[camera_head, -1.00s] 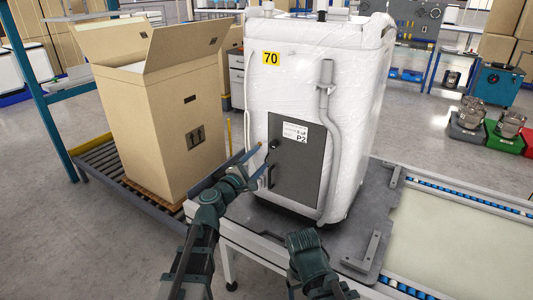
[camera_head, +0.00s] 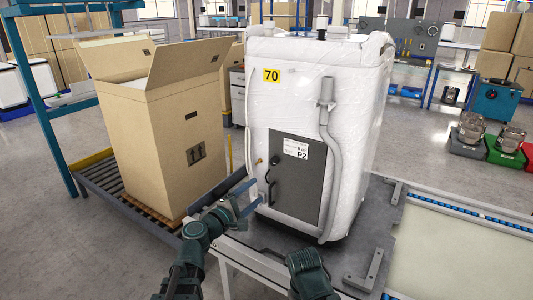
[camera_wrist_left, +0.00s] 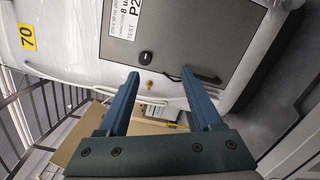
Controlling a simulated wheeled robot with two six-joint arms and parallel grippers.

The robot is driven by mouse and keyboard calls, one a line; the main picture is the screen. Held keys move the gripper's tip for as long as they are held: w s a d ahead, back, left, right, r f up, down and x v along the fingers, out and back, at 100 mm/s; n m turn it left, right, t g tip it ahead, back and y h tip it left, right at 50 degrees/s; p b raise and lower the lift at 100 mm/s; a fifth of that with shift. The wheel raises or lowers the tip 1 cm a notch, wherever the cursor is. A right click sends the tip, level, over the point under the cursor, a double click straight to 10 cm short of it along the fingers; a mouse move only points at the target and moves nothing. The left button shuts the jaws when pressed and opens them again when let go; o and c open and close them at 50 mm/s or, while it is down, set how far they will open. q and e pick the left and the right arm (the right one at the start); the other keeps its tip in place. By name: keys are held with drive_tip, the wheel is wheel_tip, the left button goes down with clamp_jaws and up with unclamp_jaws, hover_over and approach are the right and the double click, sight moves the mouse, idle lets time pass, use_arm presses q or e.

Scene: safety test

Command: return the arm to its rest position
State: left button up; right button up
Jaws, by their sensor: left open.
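My left arm (camera_head: 187,258) reaches in from the lower left of the head view. Its gripper (camera_head: 250,197) is open, with two blue fingers apart and nothing between them. It is in front of the lower left of the dark door panel (camera_head: 308,176) on a white wrapped machine (camera_head: 310,95). In the left wrist view the open fingers (camera_wrist_left: 160,75) point toward the panel (camera_wrist_left: 178,40), with its black knob and handle beyond the tips. Whether they touch the machine cannot be told. Part of my right arm (camera_head: 310,272) shows at the bottom centre; its fingers do not show.
The machine stands on a grey plate (camera_head: 365,235) on a conveyor table. An open cardboard box (camera_head: 165,135) stands on a roller conveyor (camera_head: 100,185) to the left. Floor (camera_head: 440,165) is clear behind the table at right. Red and green bins (camera_head: 505,155) are farther back.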

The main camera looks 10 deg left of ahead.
use_arm(q)
drive_tip(key=s+d+f+m+g+y, duration=0.1)
drive_tip(key=s+d+f+m+g, duration=0.3)
drive_tip(key=f, duration=0.3)
drive_tip(key=s+d+f+m+g, duration=0.1)
drive_tip(key=s+f+m+g, duration=0.3)
drive_tip(key=f+m, duration=0.25)
drive_tip(key=s+a+f+m+g+y, duration=0.65)
drive_tip(key=s+a+f+y, duration=0.2)
drive_tip(key=s+a, duration=0.25)
drive_tip(key=s+d+m+g, duration=0.1)
drive_tip(key=s+d+m, duration=0.3)
drive_tip(key=d, duration=0.7)
wheel_tip(320, 180, up, 15)
drive_tip(key=s+n+p, duration=0.1)
drive_tip(key=p, duration=1.3)
drive_tip(key=shift+s+y+p, duration=0.15)
drive_tip(key=shift+y+p, duration=0.25)
drive_tip(key=shift+y, duration=0.05)
drive_tip(key=shift+d+f, duration=0.1)
drive_tip(key=shift+f, duration=0.05)
